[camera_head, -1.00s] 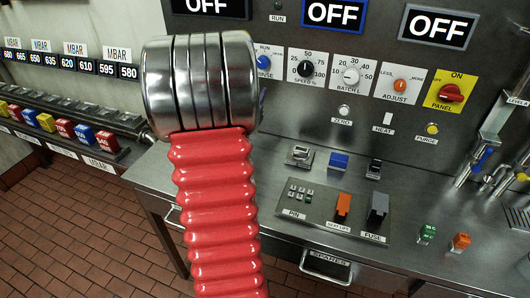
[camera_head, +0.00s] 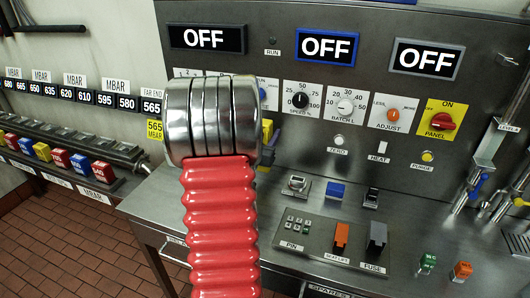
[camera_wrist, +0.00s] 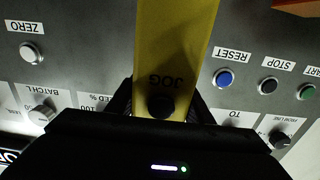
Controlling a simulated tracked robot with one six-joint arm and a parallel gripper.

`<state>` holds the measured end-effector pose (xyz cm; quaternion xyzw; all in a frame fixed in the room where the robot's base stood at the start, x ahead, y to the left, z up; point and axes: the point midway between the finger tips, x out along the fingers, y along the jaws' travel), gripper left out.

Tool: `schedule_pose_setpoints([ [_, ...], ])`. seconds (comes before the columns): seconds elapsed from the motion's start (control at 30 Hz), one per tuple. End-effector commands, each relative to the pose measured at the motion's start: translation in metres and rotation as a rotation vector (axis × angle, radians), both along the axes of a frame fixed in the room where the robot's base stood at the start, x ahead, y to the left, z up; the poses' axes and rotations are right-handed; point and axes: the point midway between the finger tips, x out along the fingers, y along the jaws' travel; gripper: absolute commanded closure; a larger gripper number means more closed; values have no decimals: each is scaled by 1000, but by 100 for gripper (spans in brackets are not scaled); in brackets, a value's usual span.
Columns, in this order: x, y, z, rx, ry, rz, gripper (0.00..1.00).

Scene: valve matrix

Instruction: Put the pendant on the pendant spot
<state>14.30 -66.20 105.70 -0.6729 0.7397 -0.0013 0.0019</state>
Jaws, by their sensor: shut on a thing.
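The pendant (camera_wrist: 178,45) is a yellow bar with the word JOG and a dark round button, seen upside down in the wrist view. My gripper (camera_wrist: 163,88) is shut on it, with dark jaws on both sides near the button. The pendant is in front of the grey control panel in that view; its far end is cut off at the top edge. In the head view my red and silver arm hides most of the gripper; a small yellow piece (camera_head: 267,130) shows just right of the arm, perhaps the pendant. I cannot make out a marked pendant spot.
The control panel (camera_head: 375,160) carries dials, buttons and OFF displays. A row of coloured blocks (camera_head: 80,163) is at left. Blue RESET and dark STOP buttons (camera_wrist: 268,86) are beside the pendant.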

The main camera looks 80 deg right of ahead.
Motion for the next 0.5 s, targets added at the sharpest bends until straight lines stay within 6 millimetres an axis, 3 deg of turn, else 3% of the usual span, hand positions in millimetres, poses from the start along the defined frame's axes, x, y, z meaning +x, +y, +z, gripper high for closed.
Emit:
schedule_pose_setpoints([
  [0.13, 0, 0, -14, -1, -1, 0, 85],
  [0.5, 1, 0, -16, -2, -1, 1, 85],
])
